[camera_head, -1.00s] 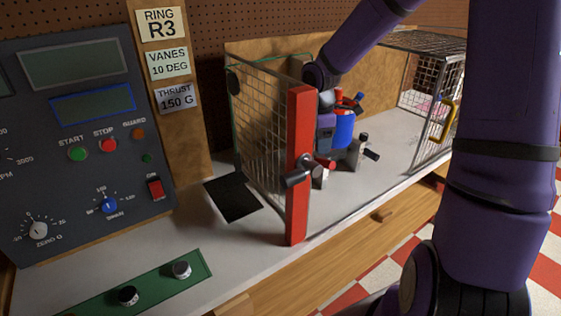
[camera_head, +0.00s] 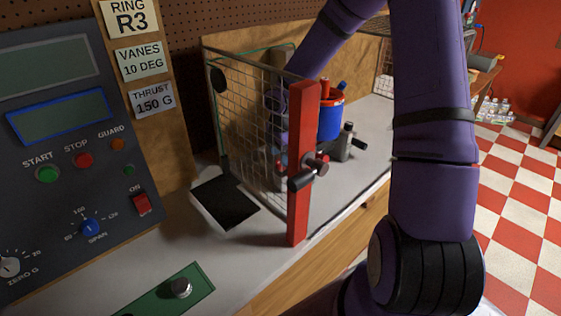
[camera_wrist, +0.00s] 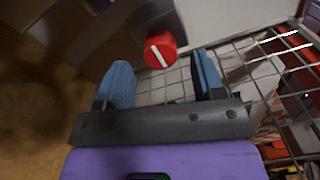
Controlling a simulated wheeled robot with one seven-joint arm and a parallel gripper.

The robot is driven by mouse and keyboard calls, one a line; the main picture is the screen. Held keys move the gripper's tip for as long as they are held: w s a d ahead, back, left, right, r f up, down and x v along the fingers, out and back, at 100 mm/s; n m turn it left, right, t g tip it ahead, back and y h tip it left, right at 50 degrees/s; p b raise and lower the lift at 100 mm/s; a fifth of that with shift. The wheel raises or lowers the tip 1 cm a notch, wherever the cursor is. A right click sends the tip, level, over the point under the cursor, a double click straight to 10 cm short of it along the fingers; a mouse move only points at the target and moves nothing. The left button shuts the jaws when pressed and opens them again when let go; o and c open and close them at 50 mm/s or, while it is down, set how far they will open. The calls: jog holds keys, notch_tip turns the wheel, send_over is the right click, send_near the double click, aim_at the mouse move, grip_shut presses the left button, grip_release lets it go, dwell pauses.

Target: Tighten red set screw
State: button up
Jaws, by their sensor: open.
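The red set screw (camera_wrist: 160,50) shows in the wrist view as a round red head with a white slot, on the end of a grey metal part (camera_wrist: 120,35). My gripper (camera_wrist: 163,78) is open, its two blue fingertips apart and empty. The screw head lies ahead of the gap between them, apart from both fingers as far as I can tell. In the head view my wrist (camera_head: 277,102) is behind the wire mesh guard, and my fingers and the screw cannot be made out clearly.
The mesh guard (camera_head: 255,125) with its red post (camera_head: 302,165) stands at the bench front. A blue cylinder with a red top (camera_head: 330,118) stands behind it. The control panel (camera_head: 60,150) is at left, and a black pad (camera_head: 225,202) lies on the bench.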

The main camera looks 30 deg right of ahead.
jog(key=shift+f, duration=1.55)
jog(key=c, duration=0.9)
jog(key=shift+c, duration=0.2)
